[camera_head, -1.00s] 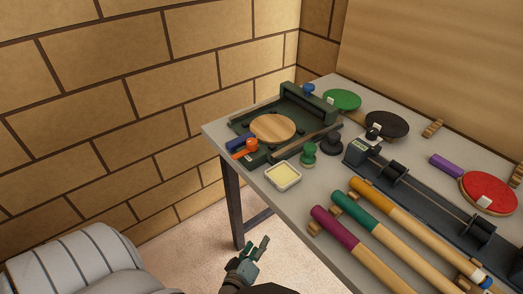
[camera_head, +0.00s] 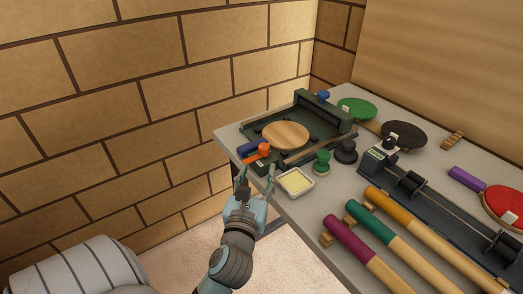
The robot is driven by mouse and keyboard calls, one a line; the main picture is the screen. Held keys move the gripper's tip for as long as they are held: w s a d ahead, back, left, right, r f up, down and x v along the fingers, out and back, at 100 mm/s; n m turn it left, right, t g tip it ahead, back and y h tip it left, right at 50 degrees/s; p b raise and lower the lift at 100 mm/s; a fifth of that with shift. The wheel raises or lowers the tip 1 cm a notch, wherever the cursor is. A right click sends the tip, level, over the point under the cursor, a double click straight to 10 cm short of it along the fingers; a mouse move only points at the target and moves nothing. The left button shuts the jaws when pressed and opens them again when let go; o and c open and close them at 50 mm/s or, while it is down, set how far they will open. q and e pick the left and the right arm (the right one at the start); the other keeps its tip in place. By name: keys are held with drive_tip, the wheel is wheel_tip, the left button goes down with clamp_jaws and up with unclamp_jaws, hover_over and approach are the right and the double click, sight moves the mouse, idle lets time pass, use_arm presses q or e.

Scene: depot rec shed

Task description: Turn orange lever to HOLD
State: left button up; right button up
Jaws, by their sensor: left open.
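The orange lever (camera_head: 257,153) sits at the near left corner of a dark green fixture (camera_head: 315,152) on the table. A round wooden disc (camera_head: 286,135) rests in the fixture. My left gripper (camera_head: 256,178) is open, just below and in front of the orange lever at the table's edge, with its fingers pointing up toward it. No contact with the lever is clear. Any HOLD marking is too small to read. My right gripper is not in view.
A cream-filled square dish (camera_head: 295,182) stands close to the right of my left gripper. Green (camera_head: 322,162) and black (camera_head: 346,151) knobbed pieces stand behind it. Coloured-handled rods, a dark rail device (camera_head: 410,183) and paddles crowd the right side. A brick wall (camera_head: 150,120) is at the left.

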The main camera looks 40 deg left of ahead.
sight(263, 152)
use_arm(q)
drive_tip(key=b+x, duration=0.2)
drive_tip(key=x, duration=0.8)
drive_tip(key=shift+w+a, duration=0.3)
